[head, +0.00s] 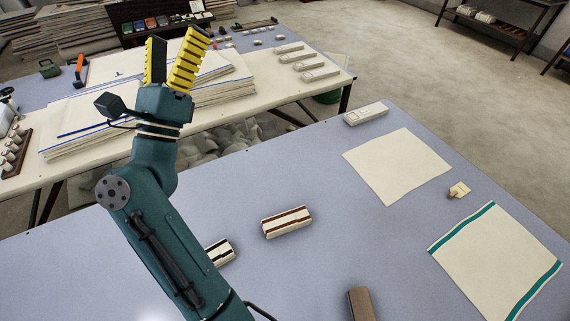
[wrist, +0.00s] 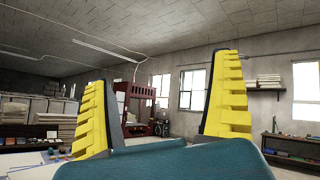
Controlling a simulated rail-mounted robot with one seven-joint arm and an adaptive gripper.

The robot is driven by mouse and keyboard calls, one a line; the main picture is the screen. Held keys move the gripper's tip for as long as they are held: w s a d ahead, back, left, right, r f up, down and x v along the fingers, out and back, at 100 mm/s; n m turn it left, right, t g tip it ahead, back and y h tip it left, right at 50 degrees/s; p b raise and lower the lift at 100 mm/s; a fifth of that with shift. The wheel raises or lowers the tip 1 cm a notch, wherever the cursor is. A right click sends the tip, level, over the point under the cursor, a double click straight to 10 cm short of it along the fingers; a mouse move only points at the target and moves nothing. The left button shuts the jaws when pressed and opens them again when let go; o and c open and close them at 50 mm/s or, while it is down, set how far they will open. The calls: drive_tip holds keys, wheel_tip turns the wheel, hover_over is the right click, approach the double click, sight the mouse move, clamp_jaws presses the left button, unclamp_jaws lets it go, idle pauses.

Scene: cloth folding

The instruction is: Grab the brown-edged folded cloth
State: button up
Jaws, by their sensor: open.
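The brown-edged folded cloth (head: 287,221) lies on the grey-blue table, near the middle of the head view. It is a small cream bundle with brown stripes along it. My gripper (head: 180,62) has yellow ridged fingers and is raised high, pointing up, to the upper left of the cloth. Its fingers stand apart with nothing between them. In the wrist view my gripper (wrist: 162,105) is also open and empty, facing the room's far wall and ceiling. The cloth does not show in the wrist view.
A folded cloth with black stripes (head: 219,252) lies left of it, partly behind my arm. A brown block (head: 361,304), a flat cream cloth (head: 397,166), a green-edged cloth (head: 497,262), a small cream object (head: 459,190) and a folded white cloth (head: 366,114) lie rightward.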

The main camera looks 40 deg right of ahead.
drive_tip(key=d+f+m+g+y+b, duration=0.1)
drive_tip(key=d+f+m+g+b, duration=0.25)
drive_tip(key=f, duration=0.75)
drive_tip(key=d+f+m+g+y+b, duration=0.15)
drive_tip(key=f+m+g+b, duration=0.3)
drive_tip(key=f, duration=0.55)
drive_tip(key=m+g+y+b, duration=0.75)
drive_tip(key=g+b, duration=0.35)
drive_tip(key=b, duration=0.2)
approach(275, 223)
drive_tip(key=shift+n, duration=0.25)
drive_tip(key=x, duration=0.4)
drive_tip(key=shift+s+d, duration=0.1)
drive_tip(key=shift+d, duration=0.05)
drive_tip(key=shift+s+d+t+p, duration=0.2)
drive_tip(key=shift+d+t+p, duration=0.1)
drive_tip(key=shift+p, duration=0.4)
drive_tip(key=p+x, duration=0.1)
drive_tip(key=x, duration=0.6)
drive_tip(key=shift+a+f, duration=0.1)
drive_tip(key=shift+f, duration=0.05)
drive_tip(key=shift+a, duration=0.15)
drive_tip(key=shift+c, duration=0.5)
drive_tip(key=c, duration=1.2)
drive_tip(key=shift+c, duration=0.2)
